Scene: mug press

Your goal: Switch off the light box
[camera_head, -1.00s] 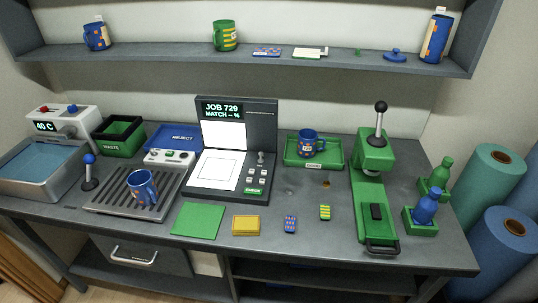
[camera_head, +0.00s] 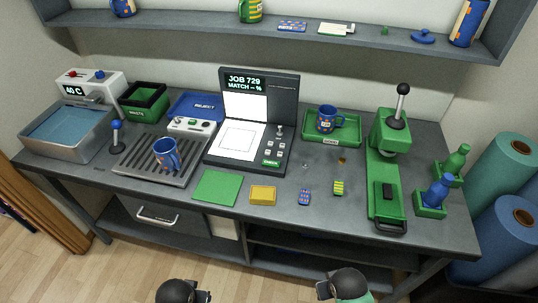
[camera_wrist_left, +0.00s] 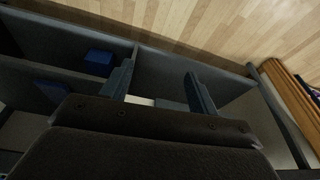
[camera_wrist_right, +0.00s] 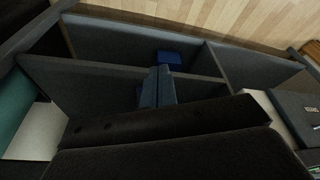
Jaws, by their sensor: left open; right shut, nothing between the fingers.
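The light box (camera_head: 249,118) stands at the middle of the bench, lid raised, with a small screen reading "JOB 729 MATCH -- %". Its upright panel and flat pad are bright white. A small toggle lever (camera_head: 279,132) and several buttons sit right of the pad, above a green CHECK button (camera_head: 271,162). In the head view my grippers are at the bottom edge, mostly cut off. In the left wrist view my left gripper (camera_wrist_left: 160,84) has its fingers wide apart, empty. In the right wrist view my right gripper (camera_wrist_right: 157,82) has its fingers together, holding nothing.
On the bench are a blue mug (camera_head: 166,154) on a slatted tray, a blue mug (camera_head: 327,118) on a green tray, a green press (camera_head: 385,190), a green mat (camera_head: 217,187), a yellow block (camera_head: 263,195) and a water basin (camera_head: 66,135). Floor shows in front of the bench.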

